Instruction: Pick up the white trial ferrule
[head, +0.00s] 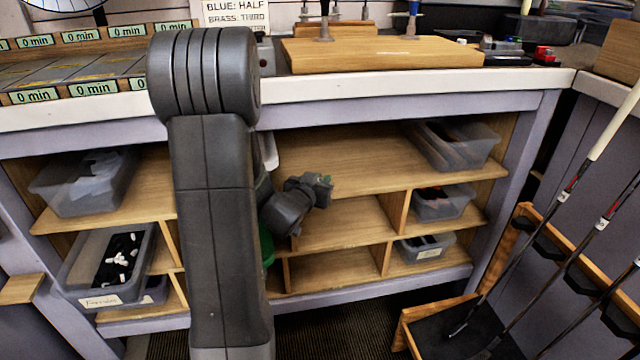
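Several small white pieces (120,260) lie on a dark lining in a clear bin (72,278) at the lower left. The bin's front label looks like "Ferrules". I cannot tell which piece is the trial ferrule. My gripper (322,187) is right of my large arm link, in front of the middle shelves and well to the right of that bin. It is small and seen side-on, so its finger opening is unclear. I see nothing clearly held in it.
Other clear bins stand at the upper left (65,190) and on the right shelves (455,155). The middle shelves (345,235) look mostly empty. Above is a white-edged bench (420,82) with a wooden block (380,54). Golf clubs (560,225) lean in a rack at right.

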